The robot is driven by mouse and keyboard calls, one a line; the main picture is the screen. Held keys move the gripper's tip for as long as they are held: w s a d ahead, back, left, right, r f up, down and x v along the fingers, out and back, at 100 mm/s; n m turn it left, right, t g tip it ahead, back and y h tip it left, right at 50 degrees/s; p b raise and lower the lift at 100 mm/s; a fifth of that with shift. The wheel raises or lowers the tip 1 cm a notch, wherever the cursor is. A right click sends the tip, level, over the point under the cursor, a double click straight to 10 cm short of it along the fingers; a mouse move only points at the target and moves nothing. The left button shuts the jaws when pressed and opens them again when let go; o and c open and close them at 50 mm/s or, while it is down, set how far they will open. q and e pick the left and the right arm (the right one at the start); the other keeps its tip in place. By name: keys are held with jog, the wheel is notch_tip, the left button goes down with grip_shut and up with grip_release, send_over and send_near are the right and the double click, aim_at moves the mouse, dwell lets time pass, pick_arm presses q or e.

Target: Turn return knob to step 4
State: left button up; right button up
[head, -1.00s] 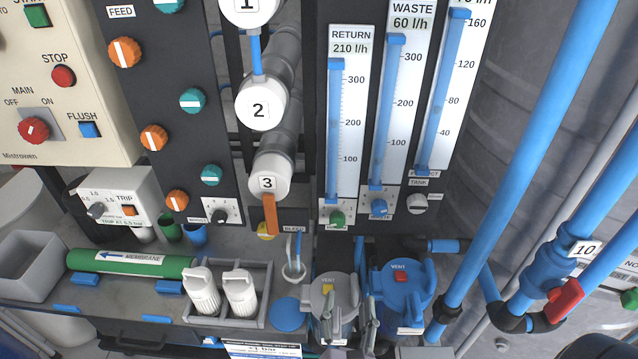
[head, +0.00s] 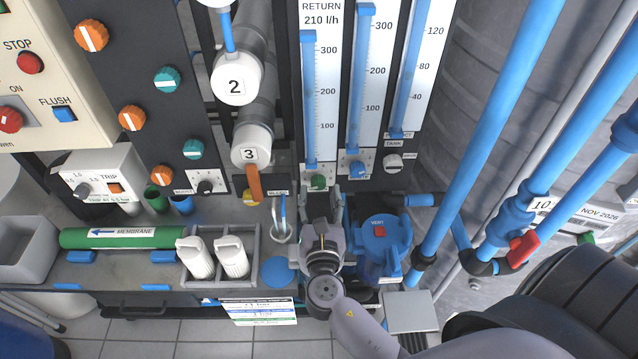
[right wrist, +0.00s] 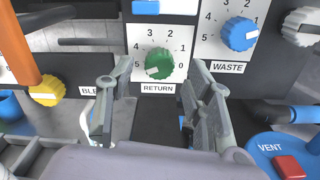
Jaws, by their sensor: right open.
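The green return knob (right wrist: 159,63) sits on a white plate labelled RETURN, with a scale from 0 to 5. Its white mark is on the left side, seemingly near 5. The knob also shows small in the head view (head: 318,181), under the return flow tube. My right gripper (right wrist: 158,84) is open and empty, with one finger on each side of the knob's column in the picture. The fingers seem short of the knob; contact is not visible. In the head view my right gripper (head: 321,205) is below the knob. My left gripper is not in view.
The blue waste knob (right wrist: 240,34) is to the right of the return plate. A yellow knob (right wrist: 45,91) and an orange lever (right wrist: 22,45) are to the left. A blue housing (head: 382,243) with a red vent button stands right of my gripper.

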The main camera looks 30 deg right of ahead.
aim_at(318, 183)
jog(key=shift+x, duration=1.3)
jog(key=shift+c, duration=0.4)
grip_shut()
